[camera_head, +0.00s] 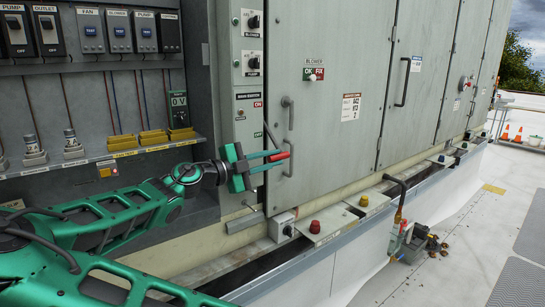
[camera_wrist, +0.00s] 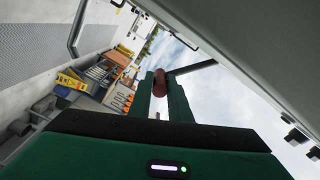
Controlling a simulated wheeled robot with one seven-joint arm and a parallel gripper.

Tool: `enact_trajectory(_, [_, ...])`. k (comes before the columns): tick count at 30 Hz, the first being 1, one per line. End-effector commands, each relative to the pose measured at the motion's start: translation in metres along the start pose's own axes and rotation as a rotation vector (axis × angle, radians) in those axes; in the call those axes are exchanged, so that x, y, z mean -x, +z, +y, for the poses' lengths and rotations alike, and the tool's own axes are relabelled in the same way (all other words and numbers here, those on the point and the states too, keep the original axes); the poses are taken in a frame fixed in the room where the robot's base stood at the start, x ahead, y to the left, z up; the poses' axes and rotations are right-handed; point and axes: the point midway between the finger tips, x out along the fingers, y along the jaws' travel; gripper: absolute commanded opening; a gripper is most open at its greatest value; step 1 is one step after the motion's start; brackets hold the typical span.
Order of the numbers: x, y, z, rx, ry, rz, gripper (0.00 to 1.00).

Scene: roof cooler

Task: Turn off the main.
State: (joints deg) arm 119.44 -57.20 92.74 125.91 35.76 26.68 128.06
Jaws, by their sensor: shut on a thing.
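My gripper (camera_head: 271,159) is in front of the narrow grey switch column, beside the large cabinet door. Its green fingers are shut on the red grip of the main switch lever (camera_head: 281,156). In the wrist view the red grip (camera_wrist: 160,84) sits between my fingertips (camera_wrist: 159,97), and a dark lever bar runs from it towards the pale panel at right. A label plate (camera_head: 247,96) is on the column, with a red ON mark below it and an OFF mark lower down.
A cabinet door handle (camera_head: 288,137) stands out just right of my gripper. Breaker switches (camera_head: 92,31) fill the open bay at left. A ledge with a red knob (camera_head: 314,227) and a bent pipe (camera_head: 400,195) lies below. The white roof floor at right is mostly free.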

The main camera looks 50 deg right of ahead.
Motion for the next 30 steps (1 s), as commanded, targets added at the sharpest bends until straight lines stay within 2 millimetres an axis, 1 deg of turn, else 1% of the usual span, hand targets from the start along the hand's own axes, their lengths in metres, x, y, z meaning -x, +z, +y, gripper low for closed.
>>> enact_trajectory(6, [0.0024, 0.0054, 0.0023, 0.003, 0.0, -0.004, 0.0])
enact_trajectory(17, [0.0033, 0.0071, 0.0036, 0.006, 0.002, -0.007, 0.0])
enact_trajectory(18, [0.0034, 0.0071, 0.0038, 0.006, 0.002, -0.007, 0.19])
enact_trajectory(20, [0.0034, 0.007, 0.0037, 0.006, 0.002, -0.007, 0.34])
enact_trajectory(21, [0.0033, 0.0068, 0.0035, 0.005, 0.001, -0.007, 0.36])
enact_trajectory(30, [0.0046, 0.0057, 0.0023, 0.003, 0.0, -0.005, 0.36])
